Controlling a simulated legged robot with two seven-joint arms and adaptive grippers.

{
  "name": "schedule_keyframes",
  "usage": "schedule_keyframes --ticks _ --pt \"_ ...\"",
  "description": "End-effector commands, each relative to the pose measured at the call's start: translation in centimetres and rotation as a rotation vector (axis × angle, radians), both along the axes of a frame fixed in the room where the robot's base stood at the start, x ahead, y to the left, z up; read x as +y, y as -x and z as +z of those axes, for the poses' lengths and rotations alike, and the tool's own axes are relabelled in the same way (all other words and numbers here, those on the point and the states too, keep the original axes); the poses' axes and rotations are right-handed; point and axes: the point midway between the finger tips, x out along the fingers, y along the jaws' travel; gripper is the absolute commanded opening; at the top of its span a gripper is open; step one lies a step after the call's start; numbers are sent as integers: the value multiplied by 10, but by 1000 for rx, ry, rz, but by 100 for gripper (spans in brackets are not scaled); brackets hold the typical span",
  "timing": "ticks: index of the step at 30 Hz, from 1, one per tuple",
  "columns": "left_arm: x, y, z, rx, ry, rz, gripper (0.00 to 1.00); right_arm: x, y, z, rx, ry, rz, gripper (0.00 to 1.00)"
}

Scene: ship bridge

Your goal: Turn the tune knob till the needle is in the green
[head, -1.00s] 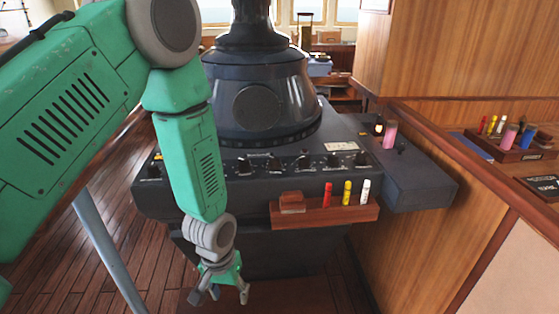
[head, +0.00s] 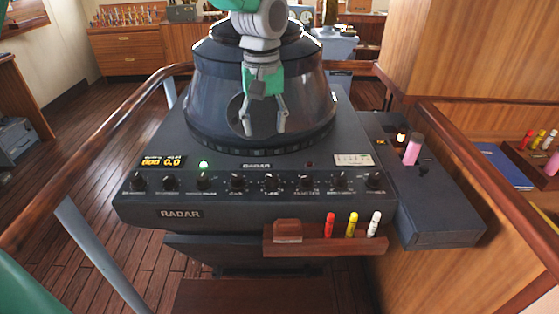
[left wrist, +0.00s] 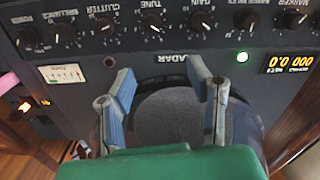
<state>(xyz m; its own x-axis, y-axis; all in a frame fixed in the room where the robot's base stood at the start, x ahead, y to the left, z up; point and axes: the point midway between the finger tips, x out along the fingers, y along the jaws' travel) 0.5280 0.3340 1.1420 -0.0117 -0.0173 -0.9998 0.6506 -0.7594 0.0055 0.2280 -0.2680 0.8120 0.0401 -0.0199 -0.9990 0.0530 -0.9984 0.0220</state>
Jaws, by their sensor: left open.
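The tune knob (head: 271,183) is a black knob in the middle of the row on the radar's front panel. It shows in the left wrist view at the top (left wrist: 152,21), with its label TUNE. A small white meter (head: 354,159) sits at the panel's right; it also shows in the left wrist view (left wrist: 61,77), but I cannot tell where its needle stands. My left gripper (head: 263,122) is open and empty, fingers pointing down, in front of the dark hood and above the knob row. My right gripper is not in view.
The radar hood (head: 205,95) rises behind the panel. Other knobs, such as the gain knob (head: 237,182) and clutter knob (head: 306,183), sit close on both sides. A wooden pen ledge (head: 310,246) juts out below. A wooden rail (head: 95,130) runs at left.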

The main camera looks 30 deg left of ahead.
Motion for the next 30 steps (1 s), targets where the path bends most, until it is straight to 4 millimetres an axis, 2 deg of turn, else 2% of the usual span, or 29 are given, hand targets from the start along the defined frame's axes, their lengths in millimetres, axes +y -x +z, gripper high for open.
schedule_keyframes --ticks 2,5,15,21,25,30 --pt "-5 2 0 0 -6 0 46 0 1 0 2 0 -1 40" --pt "-10 2 -11 2 -10 -1 46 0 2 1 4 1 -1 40" --pt "1 -1 -88 8 2 -1 46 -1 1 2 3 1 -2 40" --pt "5 1 -122 5 7 1 46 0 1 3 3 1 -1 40" --pt "-1 1 -132 2 2 -1 46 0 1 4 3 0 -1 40" --pt "-8 0 -136 3 -7 -3 46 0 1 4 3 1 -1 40"
